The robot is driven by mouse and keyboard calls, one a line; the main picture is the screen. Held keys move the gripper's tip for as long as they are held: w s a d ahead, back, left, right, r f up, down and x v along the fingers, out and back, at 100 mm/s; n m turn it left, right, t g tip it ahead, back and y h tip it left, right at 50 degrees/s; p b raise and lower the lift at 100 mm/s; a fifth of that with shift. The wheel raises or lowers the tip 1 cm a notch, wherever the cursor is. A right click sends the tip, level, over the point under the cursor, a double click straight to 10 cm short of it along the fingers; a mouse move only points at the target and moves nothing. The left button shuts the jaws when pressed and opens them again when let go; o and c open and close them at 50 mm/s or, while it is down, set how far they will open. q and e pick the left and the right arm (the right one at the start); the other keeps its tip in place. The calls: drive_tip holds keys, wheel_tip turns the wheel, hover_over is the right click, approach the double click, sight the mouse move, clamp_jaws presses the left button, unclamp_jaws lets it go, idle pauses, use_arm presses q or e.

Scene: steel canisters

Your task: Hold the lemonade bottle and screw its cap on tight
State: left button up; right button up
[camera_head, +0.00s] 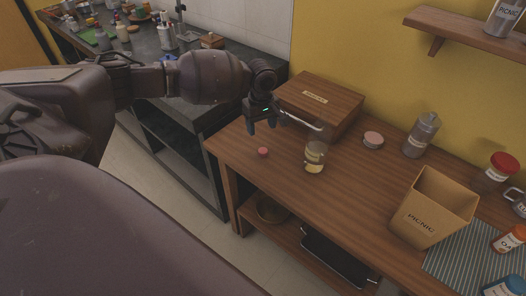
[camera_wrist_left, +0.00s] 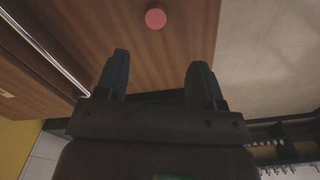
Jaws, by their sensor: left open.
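The lemonade bottle (camera_head: 315,160) is clear, with pale yellow content low inside and a light label. It stands upright on the wooden table, in front of the wooden box; its top is hard to make out. A small red cap (camera_head: 263,152) lies on the table left of the bottle, apart from it. The cap also shows in the left wrist view (camera_wrist_left: 156,18), beyond the fingertips. My left gripper (camera_head: 262,124) is open and empty, pointing down above the table behind the cap. Its two spread fingers show in the left wrist view (camera_wrist_left: 158,72). My right gripper is out of view.
A wooden box (camera_head: 325,93) with a metal handle stands close behind the bottle. A grey canister (camera_head: 420,138), a small round tin (camera_head: 373,140) and a tan PICNIC bin (camera_head: 432,212) stand to the right. The table's front left is clear.

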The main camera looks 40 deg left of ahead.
use_arm(q)
drive_tip(key=b, duration=0.2)
hover_over(264, 151)
drive_tip(key=f, duration=0.5)
drive_tip(key=shift+s+a+f, duration=0.25)
drive_tip(key=shift+a+f, duration=0.05)
drive_tip(key=shift+f, duration=0.1)
drive_tip(key=shift+r+p, duration=0.1)
drive_tip(key=shift+p, duration=0.2)
drive_tip(key=f, duration=0.1)
drive_tip(key=f+b, duration=0.1)
drive_tip(key=f, duration=0.3)
drive_tip(key=shift+w+d+b, duration=0.15)
drive_tip(key=shift+d+b, duration=0.1)
drive_tip(key=shift+b, duration=0.15)
drive_tip(key=shift+f, duration=0.2)
drive_tip(key=shift+r, duration=0.15)
drive_tip(key=c, duration=1)
